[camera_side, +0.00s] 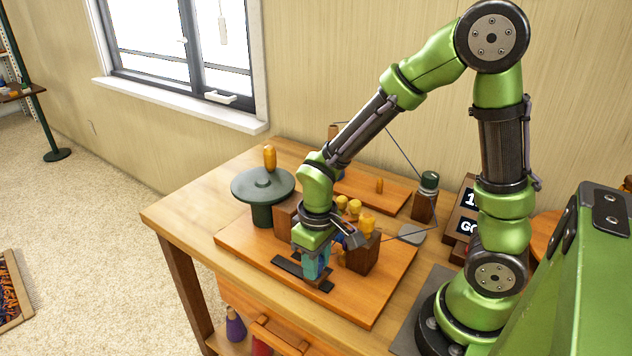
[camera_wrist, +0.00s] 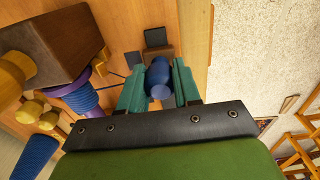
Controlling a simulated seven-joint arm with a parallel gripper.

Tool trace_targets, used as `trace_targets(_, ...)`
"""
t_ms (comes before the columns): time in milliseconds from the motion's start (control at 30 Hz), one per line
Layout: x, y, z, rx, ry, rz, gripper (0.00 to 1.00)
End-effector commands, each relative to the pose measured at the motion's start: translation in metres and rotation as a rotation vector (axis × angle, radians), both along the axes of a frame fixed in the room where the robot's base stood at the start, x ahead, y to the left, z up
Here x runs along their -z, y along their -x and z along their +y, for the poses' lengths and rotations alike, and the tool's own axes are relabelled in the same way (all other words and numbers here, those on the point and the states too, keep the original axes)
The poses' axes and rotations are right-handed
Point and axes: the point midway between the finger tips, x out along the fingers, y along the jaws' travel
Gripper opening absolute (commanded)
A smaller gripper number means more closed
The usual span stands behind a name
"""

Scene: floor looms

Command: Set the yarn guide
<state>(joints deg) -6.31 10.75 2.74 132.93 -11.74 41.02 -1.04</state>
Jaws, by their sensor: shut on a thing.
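My gripper (camera_side: 315,266) is low over the orange-brown wooden board (camera_side: 352,309), at its front part. In the wrist view, the teal fingers of my gripper (camera_wrist: 159,84) are shut on a blue rounded piece (camera_wrist: 158,76), perhaps the yarn guide. A small brown block (camera_wrist: 160,54) with a dark flat plate (camera_wrist: 155,37) beyond it lies just past the blue piece. I cannot tell whether the piece touches the block. In the side view, a dark strip (camera_side: 286,267) lies left of my fingers, and the fingers hide the held piece.
A dark wooden block (camera_side: 361,256) with yellow knobs (camera_side: 367,224) stands close right of my gripper. The table's front left is clear.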

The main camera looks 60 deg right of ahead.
Motion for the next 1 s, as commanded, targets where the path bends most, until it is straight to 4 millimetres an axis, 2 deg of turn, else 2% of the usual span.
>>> trace_targets(33, 0.001, 0.008, 0.000, 0.008, 0.000, 0.024, 0.00)
trace_targets(67, 0.001, 0.008, 0.000, 0.008, 0.000, 0.024, 0.00)
trace_targets(100, 0.000, 0.008, 0.000, 0.008, 0.000, 0.024, 0.39)
trace_targets(233, 0.001, 0.007, 0.000, 0.007, 0.000, 0.022, 0.58)
trace_targets(533, -0.001, 0.006, 0.000, 0.007, 0.000, 0.019, 0.58)
trace_targets(667, -0.012, 0.005, 0.000, 0.006, 0.000, 0.015, 0.58)
trace_targets(767, -0.030, 0.004, 0.000, 0.007, -0.001, 0.011, 0.58)
trace_targets(1000, -0.089, 0.005, 0.000, 0.007, -0.001, 0.010, 0.58)
